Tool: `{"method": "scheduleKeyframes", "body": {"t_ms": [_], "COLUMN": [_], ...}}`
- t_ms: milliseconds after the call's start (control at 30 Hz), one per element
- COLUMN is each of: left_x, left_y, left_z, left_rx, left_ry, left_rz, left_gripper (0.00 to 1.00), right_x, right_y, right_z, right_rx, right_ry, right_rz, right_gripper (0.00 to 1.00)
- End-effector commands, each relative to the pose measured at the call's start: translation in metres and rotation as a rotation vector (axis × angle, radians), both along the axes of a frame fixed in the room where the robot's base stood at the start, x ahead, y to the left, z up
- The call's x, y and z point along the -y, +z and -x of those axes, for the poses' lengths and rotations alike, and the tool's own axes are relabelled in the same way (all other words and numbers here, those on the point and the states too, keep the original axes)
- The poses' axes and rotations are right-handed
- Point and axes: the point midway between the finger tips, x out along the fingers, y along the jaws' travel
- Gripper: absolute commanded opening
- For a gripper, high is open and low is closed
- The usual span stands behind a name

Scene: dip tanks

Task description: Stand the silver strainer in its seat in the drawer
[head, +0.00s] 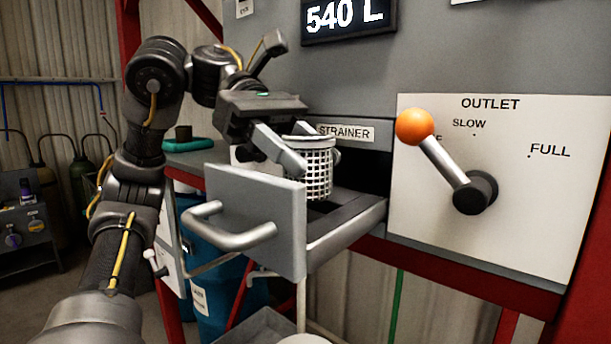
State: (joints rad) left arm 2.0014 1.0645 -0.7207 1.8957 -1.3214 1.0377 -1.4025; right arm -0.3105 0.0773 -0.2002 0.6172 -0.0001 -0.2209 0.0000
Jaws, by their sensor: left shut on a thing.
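The silver strainer (318,170) is a perforated metal basket, upright, at the open drawer (345,228) under the STRAINER label. My left gripper (300,158) reaches in from the upper left and is shut on the strainer near its rim. The drawer is pulled out, and its grey front panel (280,222) with a bar handle (232,236) hides the strainer's lower left side. The seat is hidden, so I cannot tell whether the strainer's bottom touches it. My right gripper is not in view.
An outlet lever with an orange knob (414,126) sticks out from the white panel (545,205) right of the drawer. A blue drum (205,275) stands below at left. A grey tray (262,328) is under the drawer.

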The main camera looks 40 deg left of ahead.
Motion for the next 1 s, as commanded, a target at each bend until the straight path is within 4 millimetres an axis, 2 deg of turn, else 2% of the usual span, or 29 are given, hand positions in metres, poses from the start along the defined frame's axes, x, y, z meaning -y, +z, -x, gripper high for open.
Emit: {"method": "scheduleKeyframes", "body": {"t_ms": [233,667,700,833,1000], "left_x": [-0.001,0.000,0.000,0.000,0.000], "left_y": [-0.029,-0.036,-0.035,-0.035,-0.035], "left_z": [-0.002,-0.002,-0.001,-0.001,-0.001], "left_rx": [-0.004,-0.001,-0.001,-0.001,-0.001], "left_ry": [0.002,0.000,0.000,0.000,0.000], "left_rz": [-0.001,0.000,0.000,0.000,0.000], "left_gripper": [0.22,0.22,0.50,0.67,0.67], "right_x": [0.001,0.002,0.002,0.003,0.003], "right_y": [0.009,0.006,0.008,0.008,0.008], "right_z": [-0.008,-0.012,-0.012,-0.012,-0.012], "right_rx": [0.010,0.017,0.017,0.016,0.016], "right_ry": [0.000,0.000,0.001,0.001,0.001], "right_rz": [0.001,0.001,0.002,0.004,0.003], "right_gripper": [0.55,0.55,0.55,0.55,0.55]}}
